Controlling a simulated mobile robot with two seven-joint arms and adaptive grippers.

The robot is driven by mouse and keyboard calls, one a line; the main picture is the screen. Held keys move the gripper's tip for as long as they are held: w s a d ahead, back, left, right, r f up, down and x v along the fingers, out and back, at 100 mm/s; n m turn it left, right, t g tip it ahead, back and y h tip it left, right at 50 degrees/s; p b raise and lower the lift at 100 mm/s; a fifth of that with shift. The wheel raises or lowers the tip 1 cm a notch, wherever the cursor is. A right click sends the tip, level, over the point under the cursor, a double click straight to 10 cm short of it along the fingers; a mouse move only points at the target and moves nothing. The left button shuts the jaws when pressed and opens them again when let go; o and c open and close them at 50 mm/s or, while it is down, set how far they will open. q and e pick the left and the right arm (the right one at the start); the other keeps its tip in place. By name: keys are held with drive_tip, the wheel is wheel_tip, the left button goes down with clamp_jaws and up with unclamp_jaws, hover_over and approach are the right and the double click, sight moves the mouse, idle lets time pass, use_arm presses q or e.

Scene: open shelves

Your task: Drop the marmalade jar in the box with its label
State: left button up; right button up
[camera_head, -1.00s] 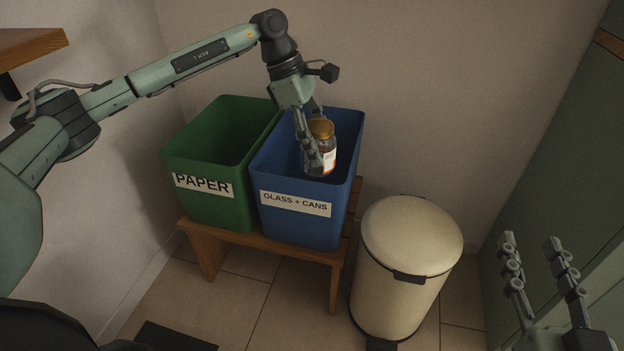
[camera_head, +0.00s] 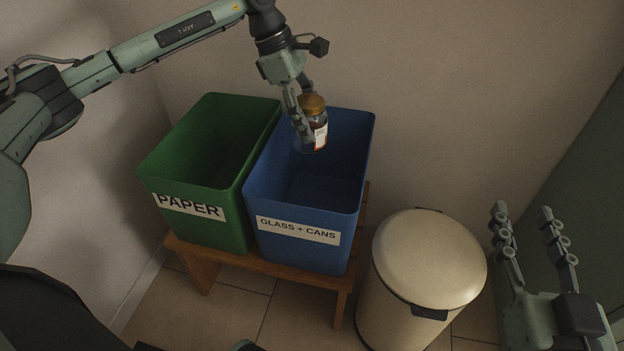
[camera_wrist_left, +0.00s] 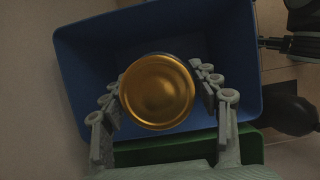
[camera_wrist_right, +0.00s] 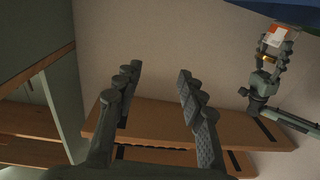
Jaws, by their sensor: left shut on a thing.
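The marmalade jar (camera_head: 319,138) has a golden lid and a white and orange label. My left gripper (camera_head: 311,136) is shut around it and holds it roughly upright over the back part of the blue box (camera_head: 275,200), labelled "GLASS + CANS". In the left wrist view, the round lid (camera_wrist_left: 158,90) sits between the fingers, with the blue box (camera_wrist_left: 85,60) behind it. The jar also shows in the right wrist view (camera_wrist_right: 283,36). My right gripper (camera_head: 523,216) is open and empty at the right, apart from the boxes.
A green box (camera_head: 195,170) labelled "PAPER" stands left of the blue one on a wooden bench (camera_head: 262,262). A cream lidded bin (camera_head: 428,260) stands on the tiled floor to the right. In the right wrist view, a wooden shelf (camera_wrist_right: 150,120) lies beyond the open fingers.

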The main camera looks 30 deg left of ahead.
use_arm(q)
drive_tip(key=shift+w, duration=0.1)
drive_tip(key=shift+f, duration=0.1)
wheel_tip(320, 180, down, 3)
drive_tip(key=shift+r+b, duration=0.15)
drive_tip(key=shift+b, duration=0.9)
wheel_tip(320, 180, down, 3)
drive_tip(key=shift+r+b, duration=0.2)
drive_tip(key=shift+b, duration=0.65)
drive_tip(key=shift+f, duration=0.2)
use_arm(e)
drive_tip(key=s+r+t+y, duration=0.2)
drive_tip(key=s+r+t, duration=0.2)
drive_tip(key=r+t, duration=0.3)
drive_tip(key=shift+r+t+y, duration=0.3)
drive_tip(key=shift+r+t, duration=0.1)
drive_tip(key=shift+r, duration=1.7)
drive_tip(key=shift+s, duration=0.1)
use_arm(q)
drive_tip(key=o, duration=1.4)
